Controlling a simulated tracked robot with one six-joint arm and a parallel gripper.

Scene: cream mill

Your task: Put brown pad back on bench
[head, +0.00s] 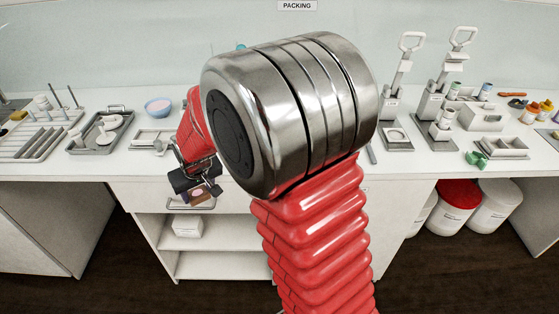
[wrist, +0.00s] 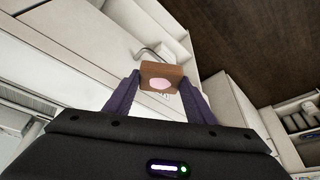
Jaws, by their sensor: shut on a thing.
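The brown pad (wrist: 161,70) is a small brown block with a pink round patch on its face. My gripper (wrist: 160,92) is shut on it, with a dark purple finger on each side in the wrist view. In the head view my gripper (head: 203,192) hangs in front of the bench's front, below the worktop edge, and the brown pad (head: 200,196) shows small between its jaws. The white bench (head: 120,165) runs across the head view behind my arm. My arm hides the middle of the worktop.
A grey tray (head: 88,145), a blue bowl with pink contents (head: 158,107) and a drying rack (head: 35,140) stand on the left of the worktop. Two lever presses (head: 400,105) and small trays are at right. An open shelf (head: 215,262) lies below, lidded tubs (head: 455,205) at lower right.

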